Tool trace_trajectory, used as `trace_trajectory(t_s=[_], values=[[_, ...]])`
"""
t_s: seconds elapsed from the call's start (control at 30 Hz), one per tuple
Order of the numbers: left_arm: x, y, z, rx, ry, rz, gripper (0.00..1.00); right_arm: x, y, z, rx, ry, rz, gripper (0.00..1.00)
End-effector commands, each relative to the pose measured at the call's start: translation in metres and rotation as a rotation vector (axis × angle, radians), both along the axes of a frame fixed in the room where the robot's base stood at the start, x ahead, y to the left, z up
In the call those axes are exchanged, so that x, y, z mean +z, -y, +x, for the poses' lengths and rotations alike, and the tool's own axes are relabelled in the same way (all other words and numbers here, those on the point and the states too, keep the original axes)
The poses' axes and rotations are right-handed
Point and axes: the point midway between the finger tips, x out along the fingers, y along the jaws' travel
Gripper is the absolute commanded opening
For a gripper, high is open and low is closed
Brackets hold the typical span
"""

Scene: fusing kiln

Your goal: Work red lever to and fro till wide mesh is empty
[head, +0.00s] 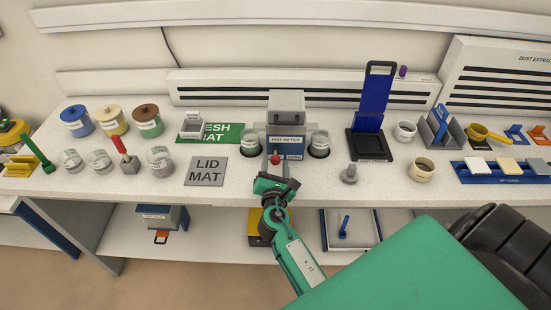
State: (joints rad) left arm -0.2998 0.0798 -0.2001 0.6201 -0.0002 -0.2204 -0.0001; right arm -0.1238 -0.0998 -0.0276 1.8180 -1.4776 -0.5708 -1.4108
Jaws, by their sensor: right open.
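The frit sifter (286,122) is a grey block with a blue label and a box-shaped top, standing mid-bench. The red lever (275,158) is a small red knob at its front. My right gripper (276,178) is just in front of and below the red knob, open; I cannot tell whether its fingers straddle or touch the lever. A small pale square frame (191,127) sits on the left of the green mesh mat (225,132). I cannot tell which mesh is the wide one, or see into the sifter's top. My left gripper is not in view.
Glass jars stand in dark rings left (250,143) and right (320,144) of the sifter. A grey lid mat (206,171) lies bare to the left. A grey knobbed piece (349,174) and a blue upright stand (371,110) are to the right. Lidded pots (77,121) stand far left.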

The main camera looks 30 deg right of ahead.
Motion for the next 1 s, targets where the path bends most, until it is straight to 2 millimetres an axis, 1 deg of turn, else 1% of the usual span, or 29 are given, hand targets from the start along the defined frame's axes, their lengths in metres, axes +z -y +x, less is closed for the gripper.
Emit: trace_trajectory(t_s=[0.03,0.1,0.2,0.53,0.67,0.7,0.77,0.8,0.93,1.0], values=[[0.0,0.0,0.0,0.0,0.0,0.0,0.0,0.001,0.003,0.006,0.0,0.002,-0.001,0.47],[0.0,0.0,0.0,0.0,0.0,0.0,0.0,0.0,0.007,0.012,0.001,0.0,-0.001,0.47],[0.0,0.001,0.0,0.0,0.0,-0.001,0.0,0.0,0.01,0.017,0.001,0.0,0.0,0.47],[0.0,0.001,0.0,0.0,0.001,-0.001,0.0,0.0,0.012,0.019,0.001,0.0,0.0,0.47],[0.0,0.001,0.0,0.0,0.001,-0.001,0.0,0.0,0.012,0.019,0.001,0.0,0.0,0.22],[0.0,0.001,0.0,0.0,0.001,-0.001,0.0,0.0,0.012,0.019,0.001,0.0,0.0,0.14],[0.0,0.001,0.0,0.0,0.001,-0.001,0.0,0.0,0.012,0.019,0.001,0.0,0.0,0.02],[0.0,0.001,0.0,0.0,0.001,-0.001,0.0,0.0,0.012,0.019,0.001,0.0,0.0,0.0],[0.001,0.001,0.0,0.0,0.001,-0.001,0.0,0.0,0.013,0.018,0.0,-0.001,-0.001,0.0],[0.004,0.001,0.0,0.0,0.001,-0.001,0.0,0.001,0.019,0.014,0.0,-0.001,-0.002,0.0]])
